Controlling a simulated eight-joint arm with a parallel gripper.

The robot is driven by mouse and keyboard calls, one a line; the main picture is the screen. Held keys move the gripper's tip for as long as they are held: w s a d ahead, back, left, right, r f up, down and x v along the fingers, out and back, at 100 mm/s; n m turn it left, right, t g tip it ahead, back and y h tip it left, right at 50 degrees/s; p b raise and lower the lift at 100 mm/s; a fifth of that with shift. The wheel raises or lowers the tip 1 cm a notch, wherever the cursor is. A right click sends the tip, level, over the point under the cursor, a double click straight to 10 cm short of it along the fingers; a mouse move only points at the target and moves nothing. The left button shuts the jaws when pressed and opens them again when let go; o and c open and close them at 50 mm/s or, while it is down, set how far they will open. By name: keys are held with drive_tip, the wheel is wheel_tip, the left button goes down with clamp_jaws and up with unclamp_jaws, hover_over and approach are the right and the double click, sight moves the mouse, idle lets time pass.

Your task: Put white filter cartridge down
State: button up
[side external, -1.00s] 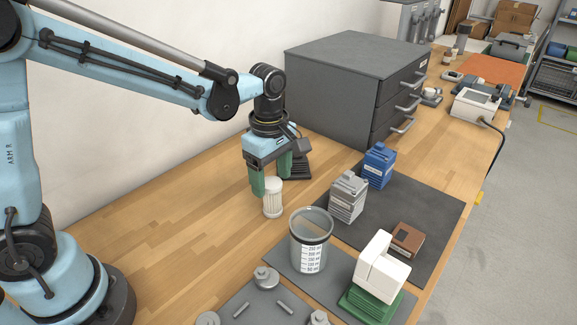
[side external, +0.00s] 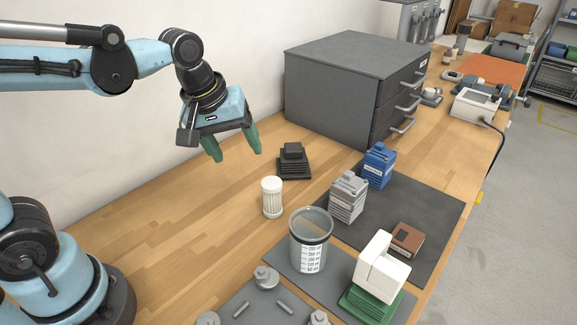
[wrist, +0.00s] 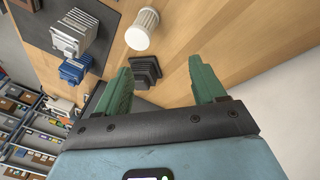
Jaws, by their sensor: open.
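The white filter cartridge (side external: 272,198) stands upright on the wooden bench, behind and left of the clear measuring beaker. It also shows in the wrist view (wrist: 142,28), near the top and beyond the fingertips. My gripper (side external: 233,155) is open and empty, with its green fingers spread. It hangs above the bench, up and to the left of the cartridge, clear of it. In the wrist view the two fingers (wrist: 160,82) frame nothing held.
A black stepped block (side external: 293,163) stands just behind the cartridge. The beaker (side external: 311,240) is in front. Grey (side external: 348,198) and blue (side external: 379,166) units stand on a dark mat. A grey drawer cabinet (side external: 345,85) stands behind. The bench to the left is bare.

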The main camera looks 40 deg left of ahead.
drive_tip(key=shift+s+a+f+m+t, duration=0.35)
drive_tip(key=shift+s+m+t, duration=0.3)
drive_tip(key=shift+m, duration=0.8)
drive_tip(key=shift+s+a+f+m+t, duration=0.2)
drive_tip(key=shift+s+a+m+t, duration=0.45)
drive_tip(key=shift+m, duration=0.75)
drive_tip(key=shift+s+a+f+m+t, duration=0.35)
drive_tip(key=shift+s+m, duration=0.45)
drive_tip(key=shift+m, duration=0.65)
drive_tip(key=shift+d, duration=0.1)
